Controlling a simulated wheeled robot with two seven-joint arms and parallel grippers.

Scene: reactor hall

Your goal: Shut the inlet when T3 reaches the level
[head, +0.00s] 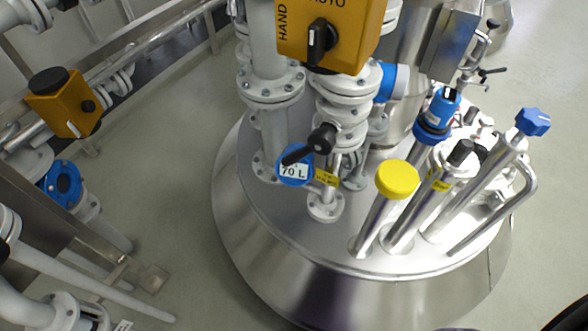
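A steel tank (300,270) with a domed lid stands in the middle of the head view. I cannot read a T3 mark on it. A round blue-rimmed tag (294,170) reading "70 L" hangs by the pipework on the lid. A black lever handle (308,147) sits just above the tag, on a pipe with a small yellow label (326,177). I cannot tell whether this is the inlet or whether it is open. An orange box (345,35) above has a black HAND/AUTO selector knob (318,40). No level reading shows. Neither gripper is in view.
A yellow-capped tube (398,180), a blue-knobbed tube (532,122) and other fittings crowd the lid's right side. Another orange box (63,103) and a blue-flanged pipe (63,184) stand at left. Grey floor (180,210) is clear between them and the tank.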

